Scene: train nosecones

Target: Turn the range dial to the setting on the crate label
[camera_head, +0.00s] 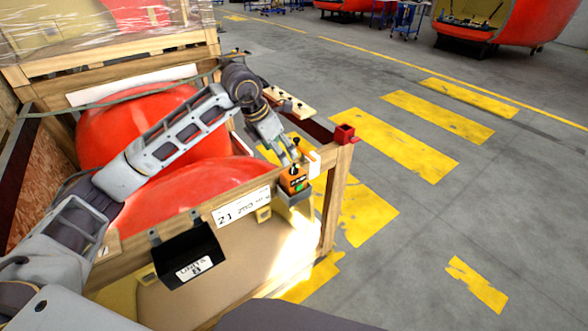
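An orange device (294,181) with a dark top and a green spot on its front sits on a grey block at the crate's front right corner. The range dial is not clear; it may be the small dark part on top of this device. My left gripper (290,158) points down right at the device's top. Its fingers are too small to tell if they are open or touch the dial. The white crate label (241,207) on the front rail reads "21" and then smaller, unclear text. My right gripper is out of view.
The wooden crate (331,205) holds large red nosecones (150,125). A black bin (186,250) labelled "UNITS" hangs on its front. A red block (344,133) sits on the right corner. A wooden strip with dark knobs (290,102) lies behind my gripper. Open floor lies right.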

